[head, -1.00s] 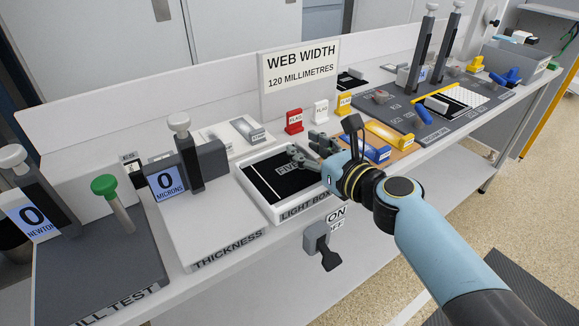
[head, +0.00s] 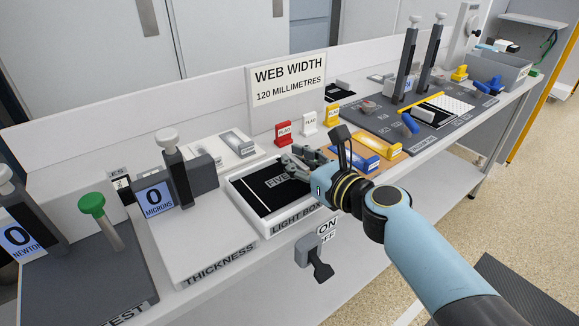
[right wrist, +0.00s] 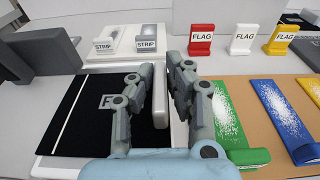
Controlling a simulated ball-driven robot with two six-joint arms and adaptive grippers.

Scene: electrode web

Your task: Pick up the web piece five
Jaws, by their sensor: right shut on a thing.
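The web piece five (head: 262,197) is a black sheet with a white line near its left end and the printed word FIVE. It lies in the white light box (head: 272,230) and appears flat. In the right wrist view the web piece (right wrist: 75,125) lies left of the fingers, which hide part of its label. My right gripper (head: 299,160) is at the right end of the web piece. In the right wrist view my right gripper (right wrist: 162,95) is shut on the piece's pale grip bar (right wrist: 160,98). My left gripper is not in view.
The thickness gauge (head: 180,175) stands left of the light box. Red, white and yellow flags (head: 283,134) stand behind it. A tan board (head: 398,158) with coloured strips lies to the right. A lever switch (head: 312,255) is on the bench front below.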

